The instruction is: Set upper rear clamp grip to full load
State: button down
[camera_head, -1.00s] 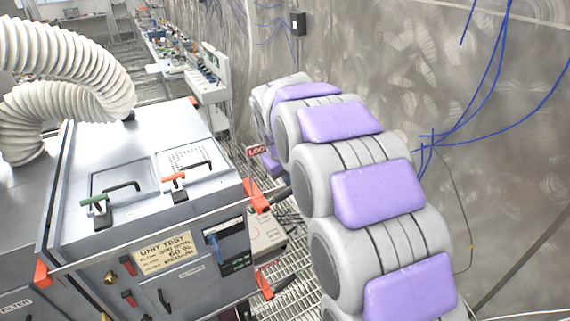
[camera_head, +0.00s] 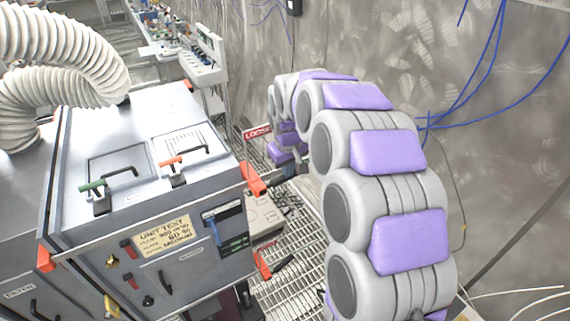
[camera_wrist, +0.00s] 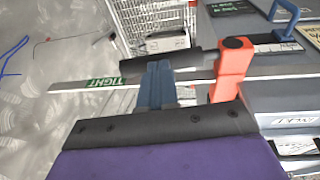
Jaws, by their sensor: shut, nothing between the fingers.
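The upper rear clamp (camera_head: 253,178) is an orange lever on the grey machine's right upper edge, with a black grip pointing right toward my arm's end. In the wrist view the orange clamp (camera_wrist: 232,70) stands right of centre, and its black grip (camera_wrist: 160,62) reaches left across my fingertips. My gripper (camera_wrist: 157,68) shows as two blue fingers, shut with nothing between them, at the grip; I cannot tell if they touch it. A pale bar beside the clamp carries a green TIGHT label (camera_wrist: 105,82). A red LOOSE label (camera_head: 257,133) shows in the head view.
The grey machine (camera_head: 120,200) has green and orange latches on top. A lower orange clamp (camera_head: 263,262) with a black grip sits below. A white ribbed hose (camera_head: 60,50) arches at left. Blue cables (camera_head: 500,80) hang by the right wall. Grated floor lies between.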

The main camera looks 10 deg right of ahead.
jog(key=shift+w+d+f+y, duration=0.1)
jog(key=shift+d+f+y, duration=0.25)
jog(key=shift+f+y, duration=0.15)
jog(key=shift+d+f+g, duration=0.1)
jog(key=shift+f+g, duration=0.05)
jog(key=shift+g, duration=0.15)
notch_tip(320, 180, up, 13)
jog(key=s+d, duration=0.1)
jog(key=s, duration=0.1)
jog(key=s+f+m+g+b, duration=0.1)
jog(key=s+f+b, duration=0.3)
jog(key=s+f, duration=0.4)
jog(key=s+a+f+m+g+b, duration=0.1)
jog(key=s+f+b, duration=0.4)
jog(key=s, duration=1.3)
jog(key=s+f+m+g+b, duration=0.1)
jog(key=s+f+b, duration=0.4)
jog(key=s+f, duration=0.7)
jog(key=shift+s+a+m+g+h, duration=0.3)
jog(key=shift+s+a+m+g, duration=0.1)
jog(key=shift+s, duration=0.5)
